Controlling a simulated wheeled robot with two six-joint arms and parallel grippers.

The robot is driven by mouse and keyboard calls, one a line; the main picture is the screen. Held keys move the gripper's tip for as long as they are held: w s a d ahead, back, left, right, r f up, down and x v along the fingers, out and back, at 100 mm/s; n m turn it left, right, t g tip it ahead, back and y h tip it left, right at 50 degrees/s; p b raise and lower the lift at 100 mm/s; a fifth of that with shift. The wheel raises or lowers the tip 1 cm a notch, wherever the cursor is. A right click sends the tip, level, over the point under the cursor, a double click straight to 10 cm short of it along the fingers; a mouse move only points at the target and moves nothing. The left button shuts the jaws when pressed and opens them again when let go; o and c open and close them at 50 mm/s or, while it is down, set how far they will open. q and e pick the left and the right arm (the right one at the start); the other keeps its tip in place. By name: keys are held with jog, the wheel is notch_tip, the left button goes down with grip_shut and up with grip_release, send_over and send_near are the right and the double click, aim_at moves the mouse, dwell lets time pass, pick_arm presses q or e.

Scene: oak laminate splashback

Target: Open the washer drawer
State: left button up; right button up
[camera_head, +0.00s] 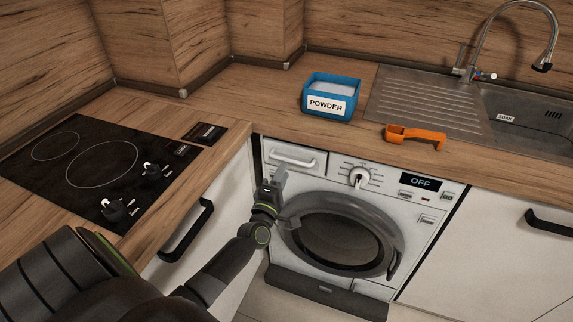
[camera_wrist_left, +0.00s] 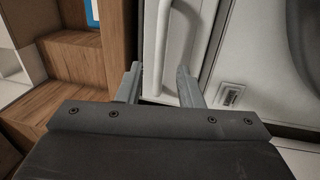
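The washer (camera_head: 345,215) stands under the counter, its round door shut. Its drawer (camera_head: 295,157) is the white front with a bar handle at the upper left of the machine, and it looks closed. My left gripper (camera_head: 279,176) is just in front of and below the drawer's left part. In the left wrist view the gripper (camera_wrist_left: 158,76) has its two fingers apart with nothing between them. The drawer handle (camera_wrist_left: 178,35) shows ahead of the fingers, and I see no contact. My right gripper is not in view.
The wooden counter edge runs just above the drawer. A blue powder box (camera_head: 331,96) and an orange scoop (camera_head: 415,137) sit on the counter. A cabinet with a black handle (camera_head: 187,231) is left of the washer; the hob (camera_head: 97,165) is above it.

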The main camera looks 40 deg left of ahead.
pick_arm(q)
jog(key=shift+x, duration=1.75)
grip_shut()
